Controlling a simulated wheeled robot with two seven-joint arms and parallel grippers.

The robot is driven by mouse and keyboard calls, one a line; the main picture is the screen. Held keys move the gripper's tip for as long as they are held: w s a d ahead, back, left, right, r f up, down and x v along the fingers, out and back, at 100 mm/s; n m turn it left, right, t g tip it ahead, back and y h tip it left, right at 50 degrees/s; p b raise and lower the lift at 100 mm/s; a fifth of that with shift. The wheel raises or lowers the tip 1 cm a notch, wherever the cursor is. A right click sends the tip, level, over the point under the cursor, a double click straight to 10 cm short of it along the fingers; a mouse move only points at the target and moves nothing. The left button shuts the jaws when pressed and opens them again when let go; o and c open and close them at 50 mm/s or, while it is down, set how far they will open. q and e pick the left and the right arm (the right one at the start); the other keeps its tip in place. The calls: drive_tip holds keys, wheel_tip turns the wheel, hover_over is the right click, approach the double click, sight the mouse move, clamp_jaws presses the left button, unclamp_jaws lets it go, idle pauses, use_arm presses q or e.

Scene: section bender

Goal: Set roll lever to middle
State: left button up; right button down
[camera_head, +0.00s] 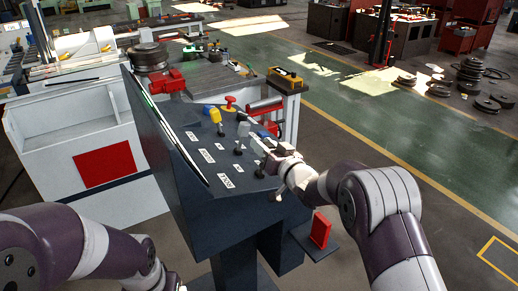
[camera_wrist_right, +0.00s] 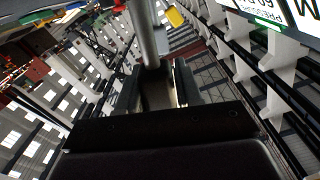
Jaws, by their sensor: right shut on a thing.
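The dark control console (camera_head: 185,170) stands in the middle of the head view, with a sloping top that carries white labels and several small levers and knobs. My right gripper (camera_head: 266,160) is at the console's right side, by its near end. In the right wrist view, the right gripper (camera_wrist_right: 158,92) is shut on a grey metal lever rod (camera_wrist_right: 148,38), which runs up between the fingers. I take this rod to be the roll lever; its label cannot be read. Its base and exact setting are hidden. My left arm is at the lower left, with its gripper out of view.
A yellow-topped lever (camera_head: 215,115) and a red mushroom knob (camera_head: 230,101) stand farther back on the console. A red pedal (camera_head: 320,229) is below at the right. The green floor (camera_head: 400,130) to the right is open.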

drive_tip(key=c, duration=0.8)
unclamp_jaws()
drive_tip(key=shift+c, duration=0.2)
drive_tip(key=b+v, duration=0.4)
drive_tip(key=v, duration=0.8)
drive_tip(key=shift+s+d, duration=0.2)
drive_tip(key=shift+s, duration=0.15)
